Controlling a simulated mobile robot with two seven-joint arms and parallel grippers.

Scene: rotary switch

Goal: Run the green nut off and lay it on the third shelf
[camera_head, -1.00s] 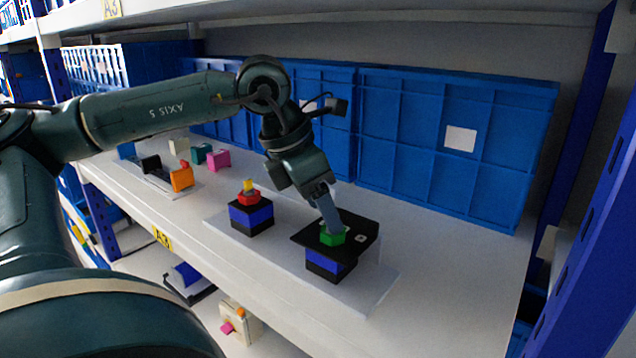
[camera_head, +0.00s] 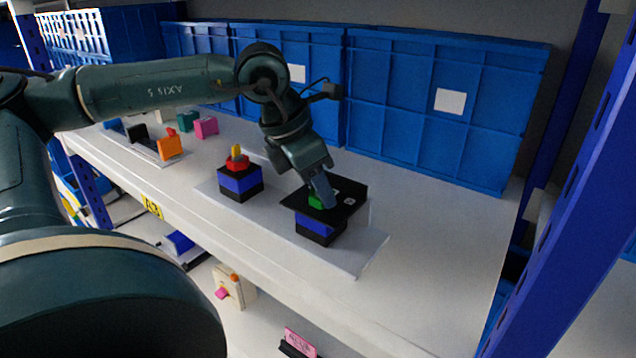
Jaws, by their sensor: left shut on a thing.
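The green nut (camera_head: 314,199) sits on top of a black and blue block (camera_head: 319,225) with a flat black plate (camera_head: 352,193) around it. My left gripper (camera_head: 321,194) reaches down from the upper left and is shut on the green nut, hiding much of it. Whether the nut still touches the plate I cannot tell. The shelf (camera_head: 440,233) under the block is white, with an A3 label (camera_head: 152,207) on its front edge. My right gripper is not in view.
A red nut (camera_head: 237,163) with a yellow top sits on a second black and blue block (camera_head: 240,183) to the left. Orange (camera_head: 171,147) and pink (camera_head: 206,127) pieces stand farther left. Blue crates (camera_head: 430,110) line the back. A blue post (camera_head: 560,190) stands at right. The shelf's right part is clear.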

